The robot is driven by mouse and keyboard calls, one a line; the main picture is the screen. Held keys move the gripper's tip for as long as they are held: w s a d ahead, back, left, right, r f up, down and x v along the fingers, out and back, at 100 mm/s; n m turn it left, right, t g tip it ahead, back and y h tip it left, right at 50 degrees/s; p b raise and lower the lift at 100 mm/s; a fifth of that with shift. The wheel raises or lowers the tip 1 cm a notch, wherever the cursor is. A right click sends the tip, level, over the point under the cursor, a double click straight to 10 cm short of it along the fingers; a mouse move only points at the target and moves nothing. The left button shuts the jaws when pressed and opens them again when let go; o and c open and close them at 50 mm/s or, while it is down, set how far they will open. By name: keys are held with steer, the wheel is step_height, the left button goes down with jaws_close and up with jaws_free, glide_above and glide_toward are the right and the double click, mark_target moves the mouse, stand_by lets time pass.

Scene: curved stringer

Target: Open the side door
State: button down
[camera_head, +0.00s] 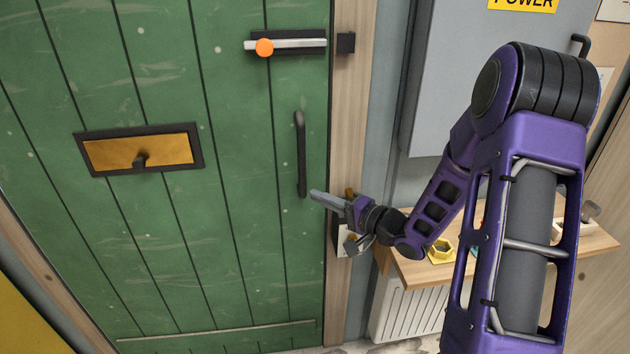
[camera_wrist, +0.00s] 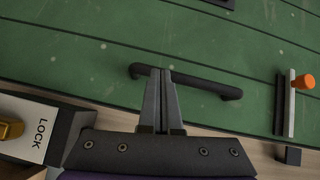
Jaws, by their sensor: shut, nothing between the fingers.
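The side door (camera_head: 240,190) is green planked wood and looks closed in its wooden frame. A black vertical handle (camera_head: 300,155) is on its right side; in the wrist view the handle (camera_wrist: 210,86) lies across the picture just beyond my fingertips. A silver slide bolt with an orange knob (camera_head: 264,47) is near the top right, beside a black keeper block (camera_head: 346,43) on the frame. My gripper (camera_head: 314,194) is shut and empty, close to the handle's lower end; whether it touches cannot be told. In the wrist view my gripper (camera_wrist: 161,72) overlaps the handle.
A lock panel marked LOCK (camera_wrist: 28,128) with a brass knob (camera_wrist: 10,130) is on the frame, partly behind my gripper in the head view. A wooden shelf (camera_head: 410,272) with a yellow hexagonal piece (camera_head: 441,250) and a grey power cabinet (camera_head: 440,90) stand right of the door.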

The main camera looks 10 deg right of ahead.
mark_target(315, 184)
steer(key=d+f+m+t, duration=0.1)
steer(key=d+m, duration=0.1)
steer(key=d, duration=0.3)
steer(key=shift+m+t+h, duration=0.3)
steer(key=shift+h, duration=0.1)
steer(key=b+x, duration=0.1)
steer(key=x, duration=0.8)
steer(key=shift+s, duration=0.15)
